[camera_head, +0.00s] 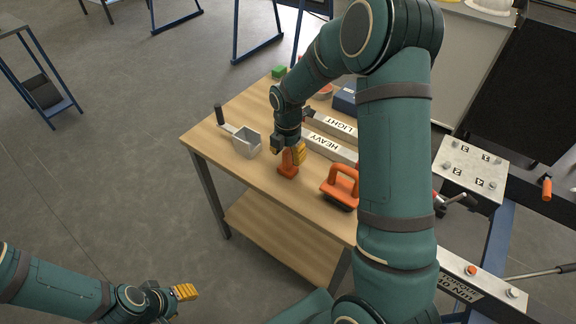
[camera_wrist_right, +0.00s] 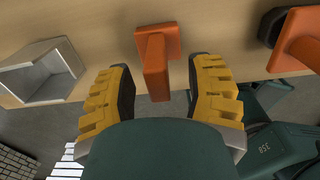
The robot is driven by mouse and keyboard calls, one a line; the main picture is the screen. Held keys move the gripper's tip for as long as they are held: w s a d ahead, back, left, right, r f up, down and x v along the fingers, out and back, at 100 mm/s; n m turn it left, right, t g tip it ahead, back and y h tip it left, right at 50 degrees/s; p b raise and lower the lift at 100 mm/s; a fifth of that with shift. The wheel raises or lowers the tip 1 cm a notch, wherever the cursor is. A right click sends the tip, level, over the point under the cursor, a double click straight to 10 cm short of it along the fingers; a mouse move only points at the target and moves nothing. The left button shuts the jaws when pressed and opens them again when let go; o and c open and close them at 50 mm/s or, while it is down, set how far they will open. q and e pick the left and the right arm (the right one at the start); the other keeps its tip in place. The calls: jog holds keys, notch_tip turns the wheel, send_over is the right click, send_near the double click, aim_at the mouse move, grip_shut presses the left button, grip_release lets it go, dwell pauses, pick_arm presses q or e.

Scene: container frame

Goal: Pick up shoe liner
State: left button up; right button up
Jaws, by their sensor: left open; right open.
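An orange piece with a square base and a post (camera_head: 288,167), which may be the shoe liner, stands on the wooden table (camera_head: 200,132) near its front edge. My right gripper (camera_head: 297,154) is open right at this piece. In the right wrist view the post (camera_wrist_right: 156,68) lies between the two yellow fingers of the gripper (camera_wrist_right: 160,85), with a gap on both sides. My left gripper (camera_head: 184,291) is open and empty, low at the lower left, away from the table.
A metal scoop (camera_head: 246,141) lies left of the orange piece; it also shows in the right wrist view (camera_wrist_right: 45,75). An orange-handled block (camera_head: 341,186) stands to the right. Bars marked LIGHT (camera_head: 338,126) and HEAVY (camera_head: 325,146) lie behind.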

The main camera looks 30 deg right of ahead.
aim_at(288, 159)
notch_tip(288, 159, down, 3)
jog(key=shift+w+d+f+b, duration=0.15)
jog(key=shift+b, duration=0.15)
grip_shut()
